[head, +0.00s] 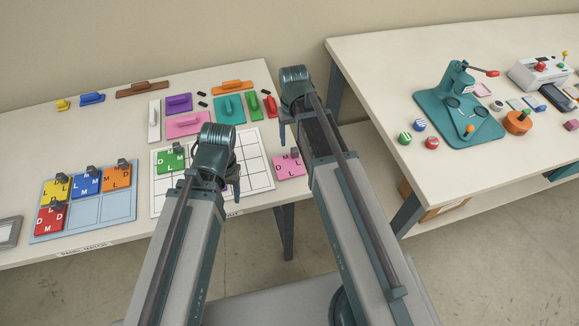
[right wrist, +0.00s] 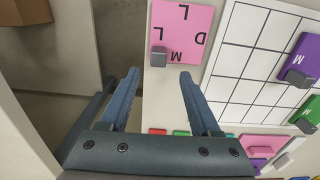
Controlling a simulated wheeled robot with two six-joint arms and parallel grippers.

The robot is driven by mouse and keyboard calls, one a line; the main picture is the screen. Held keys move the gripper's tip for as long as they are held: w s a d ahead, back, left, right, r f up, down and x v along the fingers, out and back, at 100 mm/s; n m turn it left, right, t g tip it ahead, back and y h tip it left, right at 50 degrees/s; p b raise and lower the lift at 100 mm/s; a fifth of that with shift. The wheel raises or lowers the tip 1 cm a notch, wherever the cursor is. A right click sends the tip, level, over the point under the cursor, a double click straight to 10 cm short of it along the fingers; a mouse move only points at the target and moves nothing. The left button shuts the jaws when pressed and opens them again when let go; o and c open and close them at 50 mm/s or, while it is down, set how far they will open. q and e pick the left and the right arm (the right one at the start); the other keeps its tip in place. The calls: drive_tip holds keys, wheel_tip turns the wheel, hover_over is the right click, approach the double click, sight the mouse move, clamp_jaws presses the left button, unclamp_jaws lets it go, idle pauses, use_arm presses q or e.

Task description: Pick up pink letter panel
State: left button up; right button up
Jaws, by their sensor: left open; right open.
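The pink letter panel (head: 289,169) lies flat on the left table near its front right edge, just right of the white grid sheet. It carries dark letters and a grey upright tab. In the right wrist view the pink panel (right wrist: 185,22) is at the top, its tab (right wrist: 158,57) just beyond the fingertips and between their lines. My right gripper (head: 288,132) is open and empty near the panel, apart from it; its two fingers show in the right wrist view (right wrist: 160,77). My left gripper (head: 228,190) is open over the grid sheet, its fingers partly hidden by its own arm.
The grid sheet (head: 260,172) holds a green letter panel (head: 171,158) and a purple one (right wrist: 306,55). A blue tray (head: 120,209) holds several letter panels. Colored handled blocks, including a pink one (head: 187,124), lie behind. A gap separates this table from the right table (head: 380,75).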

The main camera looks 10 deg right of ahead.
sight(295, 149)
use_arm(q)
drive_tip(key=shift+f, duration=0.1)
use_arm(e)
drive_tip(key=shift+f, duration=0.1)
use_arm(q)
wheel_tip(295, 149, down, 5)
drive_tip(key=b, duration=0.5)
use_arm(e)
drive_tip(key=f, duration=0.2)
drive_tip(key=s+f, duration=0.1)
drive_tip(key=f, duration=0.2)
drive_tip(key=shift+s+d+f, duration=0.1)
drive_tip(key=shift+d, duration=0.1)
clamp_jaws()
idle(0.4)
